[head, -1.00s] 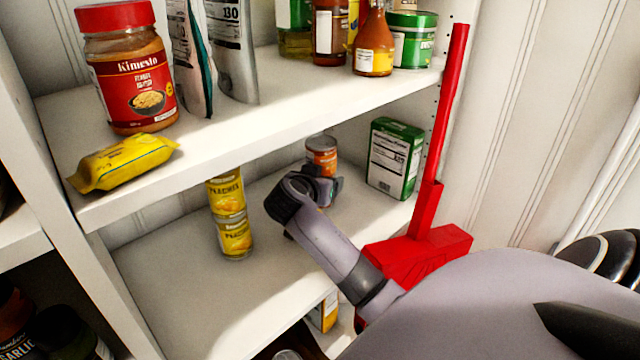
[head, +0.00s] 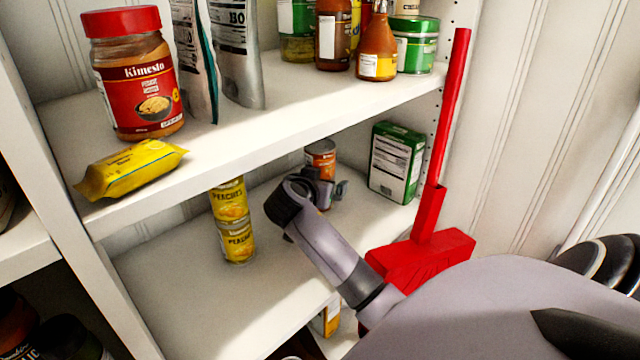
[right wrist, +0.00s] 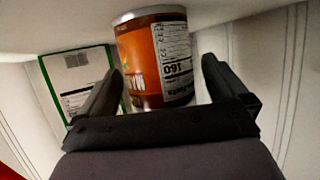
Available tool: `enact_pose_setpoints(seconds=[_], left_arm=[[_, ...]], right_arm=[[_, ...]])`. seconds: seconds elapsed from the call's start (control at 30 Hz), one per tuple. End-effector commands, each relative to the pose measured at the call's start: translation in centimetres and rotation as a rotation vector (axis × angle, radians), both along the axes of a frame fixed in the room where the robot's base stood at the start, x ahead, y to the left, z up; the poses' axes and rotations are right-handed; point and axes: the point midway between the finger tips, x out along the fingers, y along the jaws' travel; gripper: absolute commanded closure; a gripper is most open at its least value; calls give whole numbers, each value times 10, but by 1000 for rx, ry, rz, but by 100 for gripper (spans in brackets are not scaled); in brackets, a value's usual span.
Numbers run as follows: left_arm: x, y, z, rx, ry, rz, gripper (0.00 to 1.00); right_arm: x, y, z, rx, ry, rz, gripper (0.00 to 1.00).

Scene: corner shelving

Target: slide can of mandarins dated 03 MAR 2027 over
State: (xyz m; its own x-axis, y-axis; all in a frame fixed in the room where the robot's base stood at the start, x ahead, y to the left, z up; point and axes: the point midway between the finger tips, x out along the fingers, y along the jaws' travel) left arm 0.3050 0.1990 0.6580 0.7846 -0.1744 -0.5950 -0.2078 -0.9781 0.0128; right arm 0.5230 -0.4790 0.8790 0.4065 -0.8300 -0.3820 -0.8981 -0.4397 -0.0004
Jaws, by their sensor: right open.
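An orange can (head: 321,155) with a silver rim stands on the lower shelf, partly hidden behind my right gripper (head: 318,203). In the right wrist view the can (right wrist: 155,55) shows an orange side and a white nutrition label, and no date is legible. My right gripper (right wrist: 163,78) is open, with one finger on each side of the can's near part. I cannot tell whether either finger touches it. Two stacked yellow peach cans (head: 234,222) stand to the left on the same shelf. My left gripper is not in view.
A green and white box (head: 396,162) stands right of the orange can; it also shows in the right wrist view (right wrist: 78,75). The upper shelf's front edge (head: 270,137) lies above. A red upright with a block (head: 420,258) is at right. The shelf's front left is clear.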

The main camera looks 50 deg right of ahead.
Motion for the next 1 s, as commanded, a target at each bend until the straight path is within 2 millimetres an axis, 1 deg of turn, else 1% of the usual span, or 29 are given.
enact_pose_setpoints(seconds=[0.17, 0.4, 0.5, 0.63, 1.0], left_arm=[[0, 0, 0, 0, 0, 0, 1], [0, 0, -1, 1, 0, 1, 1], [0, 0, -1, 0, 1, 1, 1], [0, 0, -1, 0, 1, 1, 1], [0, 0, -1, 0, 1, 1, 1]], right_arm=[[-8, 18, 7, 3, -1, 3, 0], [-23, 48, 21, 3, -2, 3, 0], [-27, 55, 25, 1, 0, 2, 0], [-28, 58, 26, 1, 1, 1, 0], [-28, 58, 26, 0, 0, 1, 0]])
